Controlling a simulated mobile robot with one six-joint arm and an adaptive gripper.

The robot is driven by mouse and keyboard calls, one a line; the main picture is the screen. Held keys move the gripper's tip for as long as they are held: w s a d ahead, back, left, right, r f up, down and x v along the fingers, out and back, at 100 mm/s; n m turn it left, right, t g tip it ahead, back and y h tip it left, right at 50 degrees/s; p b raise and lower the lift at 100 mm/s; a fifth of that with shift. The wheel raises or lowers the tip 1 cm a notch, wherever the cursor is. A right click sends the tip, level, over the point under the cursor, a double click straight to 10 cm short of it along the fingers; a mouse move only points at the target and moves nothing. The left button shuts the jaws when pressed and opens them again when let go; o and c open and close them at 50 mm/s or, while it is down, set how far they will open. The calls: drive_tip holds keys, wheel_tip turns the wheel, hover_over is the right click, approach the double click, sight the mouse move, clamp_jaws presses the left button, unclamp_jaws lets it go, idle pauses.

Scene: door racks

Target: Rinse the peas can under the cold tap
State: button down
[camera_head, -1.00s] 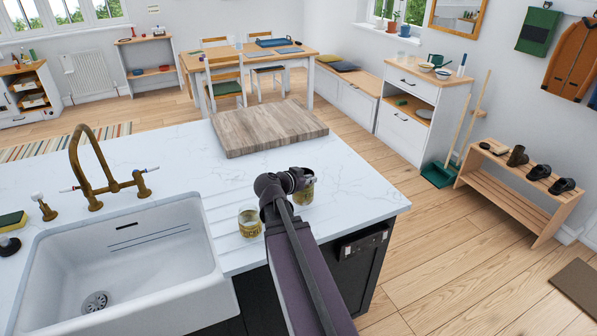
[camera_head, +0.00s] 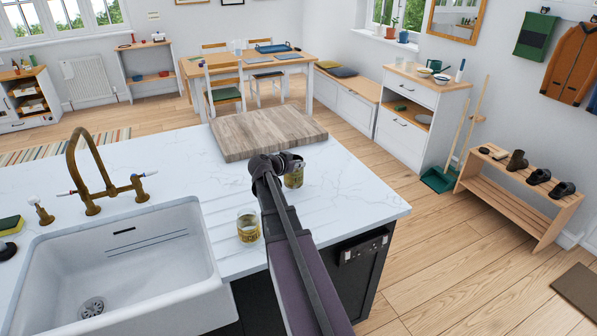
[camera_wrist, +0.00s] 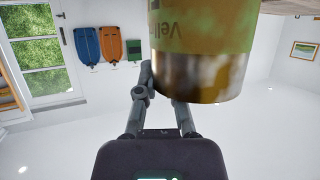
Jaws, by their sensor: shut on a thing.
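My gripper (camera_head: 287,162) is shut on a can (camera_head: 294,179) with a yellow-green label, over the right part of the worktop. In the wrist view the held can (camera_wrist: 205,50) fills the top middle, beside my gripper's fingers (camera_wrist: 163,85); its label is only partly readable, so I cannot tell if it is the peas can. A second can (camera_head: 248,228) with a yellowish label stands on the drainer grooves right of the white sink (camera_head: 205,270).
A thick wooden board (camera_head: 265,132) lies at the back of the white worktop (camera_head: 180,190). A sponge (camera_head: 10,225) and a small brass fitting (camera_head: 40,211) are left of the tap. The worktop between tap and board is clear.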

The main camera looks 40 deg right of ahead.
sight(298, 171)
drive_tip(key=shift+w+d, duration=0.2)
drive_tip(key=shift+w, duration=0.25)
drive_tip(key=shift+w+d+f+b, duration=0.1)
drive_tip(key=shift+w+f+b, duration=0.1)
drive_tip(key=shift+f+b, duration=0.1)
drive_tip(key=shift+s+f+b, duration=0.1)
drive_tip(key=shift+f+b, duration=1.45)
drive_tip(key=shift+f, duration=0.1)
drive_tip(key=c, duration=0.8)
unclamp_jaws()
drive_tip(key=shift+o, duration=0.2)
drive_tip(key=shift+r, duration=0.2)
